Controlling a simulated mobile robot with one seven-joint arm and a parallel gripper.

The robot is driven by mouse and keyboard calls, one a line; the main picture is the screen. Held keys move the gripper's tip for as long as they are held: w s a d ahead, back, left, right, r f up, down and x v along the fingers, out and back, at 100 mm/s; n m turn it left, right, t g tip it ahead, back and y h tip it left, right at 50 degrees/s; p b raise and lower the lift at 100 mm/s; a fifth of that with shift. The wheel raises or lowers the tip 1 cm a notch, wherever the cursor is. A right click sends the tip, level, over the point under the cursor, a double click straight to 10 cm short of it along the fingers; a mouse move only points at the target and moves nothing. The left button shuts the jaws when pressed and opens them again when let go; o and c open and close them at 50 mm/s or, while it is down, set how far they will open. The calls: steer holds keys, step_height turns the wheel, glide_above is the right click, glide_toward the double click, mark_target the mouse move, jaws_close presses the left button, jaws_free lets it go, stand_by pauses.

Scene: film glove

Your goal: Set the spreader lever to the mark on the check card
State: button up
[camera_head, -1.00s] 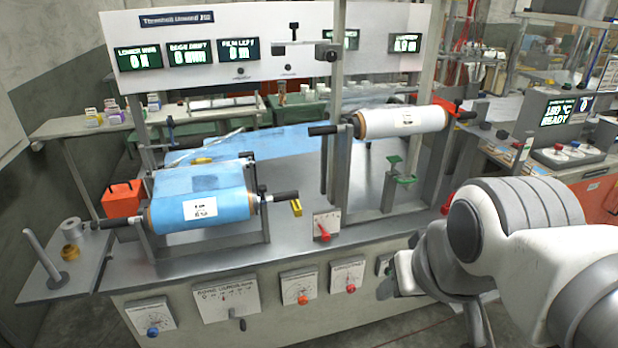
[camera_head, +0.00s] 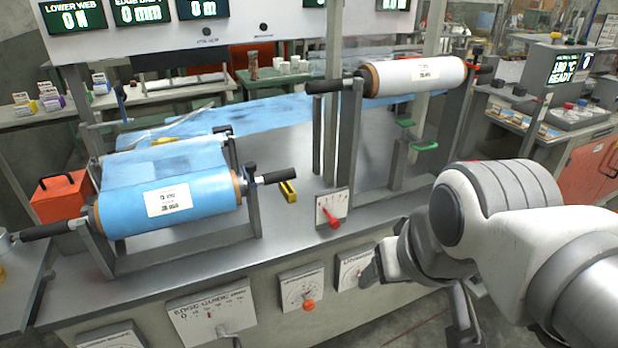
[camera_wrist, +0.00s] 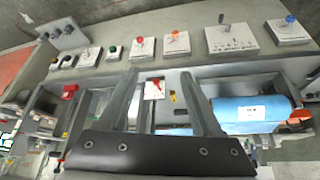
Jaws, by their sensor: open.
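A small white scale plate (camera_head: 332,208) with a red lever (camera_head: 331,217) stands at the front edge of the machine's bench. I cannot tell from its markings whether it is the spreader lever. The same plate shows in the wrist view (camera_wrist: 152,90), between my fingers in the picture. White printed cards lie on the blue film roll (camera_head: 168,200) and the white roll (camera_head: 425,75); their print is too small to read, and I cannot tell which is the check card. My gripper (camera_wrist: 158,78) is open and empty, in front of the bench and apart from the plate.
The front panel carries several dial plates, including one with an orange knob (camera_head: 308,304) and a wide slider scale (camera_head: 213,313). A green handle (camera_head: 425,146) and yellow block (camera_head: 288,191) are on the bench. An orange box (camera_head: 62,196) stands left.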

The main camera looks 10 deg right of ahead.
steer(key=w+d+f+n+t+h, duration=0.1)
steer(key=w+d+f, duration=0.15)
steer(key=w, duration=0.35)
steer(key=w+d+f+t+h, duration=0.1)
steer(key=w+d+f, duration=0.15)
steer(key=w, duration=0.45)
steer(key=n+t+y+b, duration=0.3)
steer(key=t+y+b, duration=0.35)
steer(key=t, duration=0.35)
glide_toward(336, 225)
steer(key=shift+y, duration=0.25)
steer(key=b+x, duration=0.1)
steer(key=x, duration=0.9)
steer(key=shift+w+f, duration=0.1)
steer(key=shift+w, duration=0.3)
